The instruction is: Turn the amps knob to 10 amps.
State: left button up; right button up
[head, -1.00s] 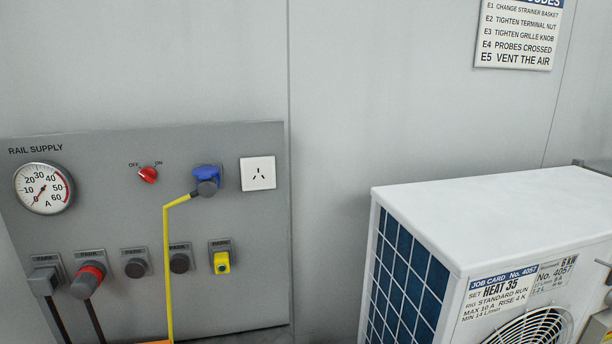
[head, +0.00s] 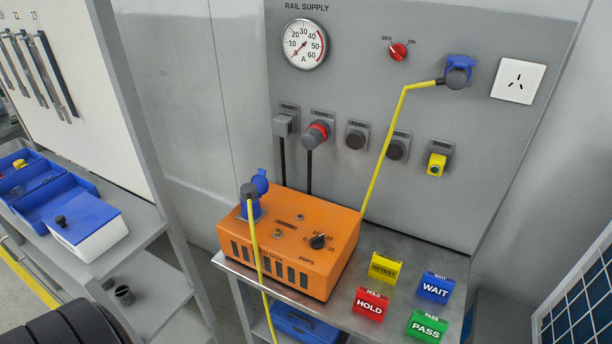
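The amps knob (head: 318,241) is a small black dial on the sloping top of an orange box (head: 338,268), near the box's right end. The word AMPS is printed by it. A scale surrounds the knob, but its numbers are too small to read surely, and I cannot tell which value the knob points at. The box stands on a metal bench (head: 390,262) below the rail supply panel (head: 365,90). Neither of my grippers shows in the head view.
A yellow cable (head: 382,150) runs from a blue socket (head: 459,69) to behind the box. Another yellow cable (head: 259,275) hangs over its front. Coloured blocks including HOLD (head: 369,305) and WAIT (head: 434,288) stand right of the box. Blue bins (head: 60,200) are at left.

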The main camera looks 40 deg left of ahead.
aim_at(316, 243)
jog(key=u, duration=1.15)
jog(key=z, duration=0.2)
